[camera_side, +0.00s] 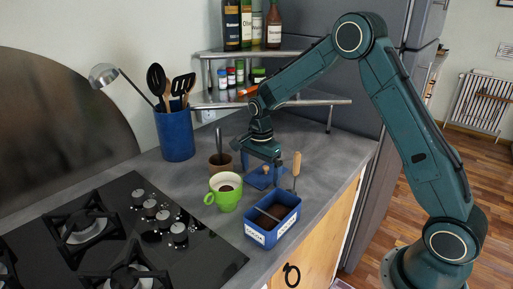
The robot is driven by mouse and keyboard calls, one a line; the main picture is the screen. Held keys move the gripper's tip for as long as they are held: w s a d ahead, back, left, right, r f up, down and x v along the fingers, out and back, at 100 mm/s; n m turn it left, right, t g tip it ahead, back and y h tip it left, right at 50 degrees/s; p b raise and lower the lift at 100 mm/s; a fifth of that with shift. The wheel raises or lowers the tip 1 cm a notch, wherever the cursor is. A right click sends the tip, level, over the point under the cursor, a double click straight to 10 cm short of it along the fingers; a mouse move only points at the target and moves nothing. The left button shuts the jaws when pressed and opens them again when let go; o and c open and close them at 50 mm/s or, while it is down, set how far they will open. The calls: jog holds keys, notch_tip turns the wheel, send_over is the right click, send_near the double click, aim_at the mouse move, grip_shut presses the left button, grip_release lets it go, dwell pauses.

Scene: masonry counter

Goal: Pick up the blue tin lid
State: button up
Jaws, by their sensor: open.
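The blue tin lid (259,183) lies on the grey counter behind the blue tin. It has a small light-brown knob on top. My gripper (263,163) points down right over the lid, its open jaws around or just above the knob. I cannot tell from this view whether the fingers touch the lid. My gripper partly hides the far side of the lid.
The blue tin (287,224), open with dark contents, stands in front. A wooden-handled tool (297,164) rises beside the lid. A green cup (229,201), brown pot (220,166) and blue utensil holder (175,137) stand left. A shelf (290,102) is behind.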

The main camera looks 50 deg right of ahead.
aim_at(260, 177)
jog(key=shift+c, duration=0.2)
dwell(0.3)
jog(key=c, duration=1)
notch_tip(260, 177, up, 20)
jog(key=shift+f, duration=0.1)
jog(key=shift+a, duration=0.1)
dwell(0.6)
jog(key=s+a+f+n, duration=0.2)
jog(key=s+a, duration=0.3)
jog(key=s+a+f+n, duration=0.2)
jog(key=s+a, duration=0.3)
jog(key=s+a+f+n, duration=0.2)
jog(key=s+a, duration=0.3)
jog(key=shift+s+f, duration=0.15)
jog(key=shift+s, duration=0.25)
